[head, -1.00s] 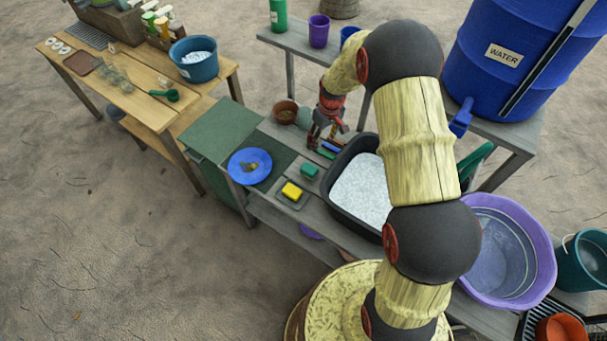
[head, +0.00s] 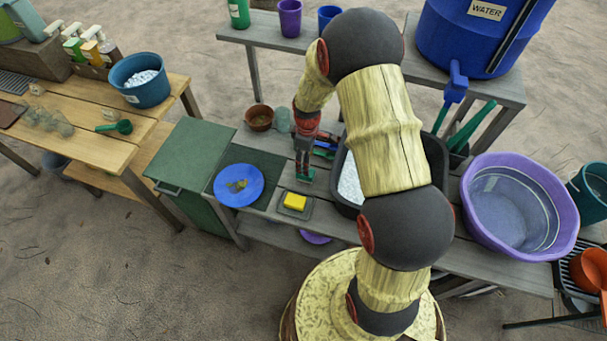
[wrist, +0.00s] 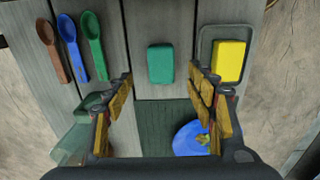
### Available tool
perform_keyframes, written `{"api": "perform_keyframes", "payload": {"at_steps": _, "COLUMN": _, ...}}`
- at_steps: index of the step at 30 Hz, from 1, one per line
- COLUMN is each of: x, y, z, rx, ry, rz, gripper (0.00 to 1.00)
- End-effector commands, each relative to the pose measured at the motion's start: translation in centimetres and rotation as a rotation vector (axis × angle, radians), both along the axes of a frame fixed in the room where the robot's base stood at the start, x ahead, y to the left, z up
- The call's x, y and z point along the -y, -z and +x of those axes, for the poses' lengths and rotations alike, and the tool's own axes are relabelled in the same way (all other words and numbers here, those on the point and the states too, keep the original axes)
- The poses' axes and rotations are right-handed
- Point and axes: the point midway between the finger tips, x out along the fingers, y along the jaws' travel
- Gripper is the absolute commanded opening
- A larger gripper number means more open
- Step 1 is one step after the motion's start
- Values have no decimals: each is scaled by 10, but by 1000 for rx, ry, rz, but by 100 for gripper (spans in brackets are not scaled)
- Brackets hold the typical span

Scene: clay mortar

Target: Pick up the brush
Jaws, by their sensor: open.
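A small green block (wrist: 160,63) lies on the grey worktop; it is the likely brush, though no bristles show. In the head view the green block (head: 306,177) shows just below my gripper (head: 304,167), partly hidden by it. In the wrist view my gripper (wrist: 160,80) is open and empty, its fingers spread on either side of the block's line. The block is ahead of the fingertips and apart from them in the picture; the height gap cannot be told.
A yellow sponge (wrist: 229,61) in a small tray (wrist: 208,42) lies right of the block. Brown (wrist: 52,52), blue (wrist: 71,46) and green (wrist: 95,46) spoons lie left. A blue plate (head: 221,194) and a dark basin (head: 435,155) are close by.

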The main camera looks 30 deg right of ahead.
Motion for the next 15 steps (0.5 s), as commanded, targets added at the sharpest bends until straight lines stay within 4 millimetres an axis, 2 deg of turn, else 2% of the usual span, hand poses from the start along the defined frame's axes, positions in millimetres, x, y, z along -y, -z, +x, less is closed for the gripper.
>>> {"api": "perform_keyframes", "payload": {"at_steps": 4, "x": -1, "y": 17, "z": -1, "rx": -4, "ry": -2, "rz": 1, "gripper": 56}}
{"api": "perform_keyframes", "payload": {"at_steps": 11, "x": -2, "y": 35, "z": 0, "rx": -2, "ry": -2, "rz": 1, "gripper": 56}}
{"api": "perform_keyframes", "payload": {"at_steps": 15, "x": -3, "y": 56, "z": -1, "rx": -4, "ry": -2, "rz": 1, "gripper": 56}}
